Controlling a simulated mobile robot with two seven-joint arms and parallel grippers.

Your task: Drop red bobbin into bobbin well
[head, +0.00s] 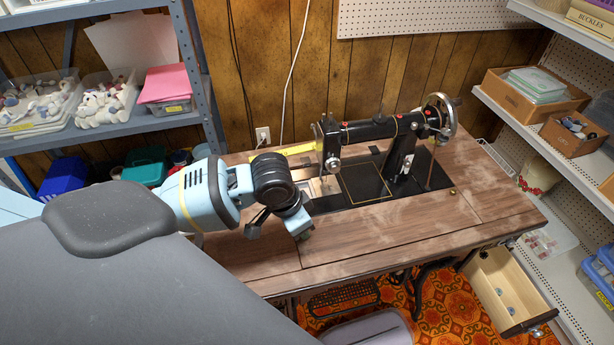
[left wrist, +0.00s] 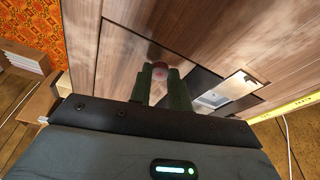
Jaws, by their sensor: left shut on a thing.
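My left gripper (head: 305,234) reaches in from the left and hangs low over the table top, at the near left side of the sewing machine (head: 380,130). In the left wrist view its two dark fingers (left wrist: 159,84) are shut on a small red bobbin (left wrist: 160,66) at their tips. In the head view the bobbin cannot be made out. The machine's black bed (head: 365,185) has a pale metal plate at its left end, which also shows in the left wrist view (left wrist: 228,91). I cannot make out the bobbin well itself. My right gripper is not in view.
The wooden table (head: 400,227) is clear in front of the machine. An open drawer (head: 505,290) with small round items juts out at the lower right. A yellow tape (head: 300,149) lies behind the bed. Loaded shelves stand on both sides.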

